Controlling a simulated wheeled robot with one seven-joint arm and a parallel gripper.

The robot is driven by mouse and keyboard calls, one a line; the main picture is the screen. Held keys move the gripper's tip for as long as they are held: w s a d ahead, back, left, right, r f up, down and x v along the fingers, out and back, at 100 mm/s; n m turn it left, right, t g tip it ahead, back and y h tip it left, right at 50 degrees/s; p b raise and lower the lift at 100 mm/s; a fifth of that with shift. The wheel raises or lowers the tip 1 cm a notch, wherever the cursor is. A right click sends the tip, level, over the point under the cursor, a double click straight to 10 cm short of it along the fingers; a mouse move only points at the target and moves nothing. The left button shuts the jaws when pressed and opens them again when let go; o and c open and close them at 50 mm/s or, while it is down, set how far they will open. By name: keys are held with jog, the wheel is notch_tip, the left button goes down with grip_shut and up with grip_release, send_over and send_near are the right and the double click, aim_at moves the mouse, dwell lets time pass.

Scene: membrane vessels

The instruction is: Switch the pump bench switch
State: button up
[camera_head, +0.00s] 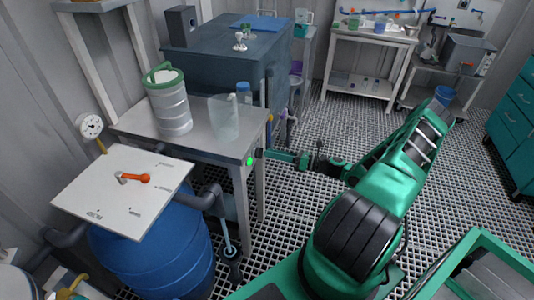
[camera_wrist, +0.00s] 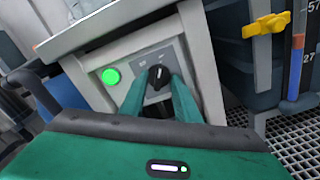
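The pump bench switch is a black rotary knob (camera_wrist: 158,76) with a white pointer mark, on a grey plate on the bench's front panel. In the wrist view the pointer stands nearly upright, tilted slightly right. The plate's small labels are too blurred to read. A lit green lamp (camera_wrist: 111,76) sits left of the knob; it also shows in the head view (camera_head: 250,161). My gripper (camera_wrist: 159,84) has its two green fingers on either side of the knob, apart from each other. Whether they touch it is unclear. In the head view my gripper reaches the panel from the right.
The bench top (camera_head: 205,137) holds a steel vessel (camera_head: 170,105) with a green rim and a clear container (camera_head: 224,118). A blue barrel (camera_head: 155,250) stands at front left under a white board (camera_head: 120,188) with an orange-handled valve. Open grating floor lies right of the bench.

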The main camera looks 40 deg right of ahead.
aim_at(259, 153)
jog(key=shift+x, duration=1.3)
jog(key=shift+c, duration=0.2)
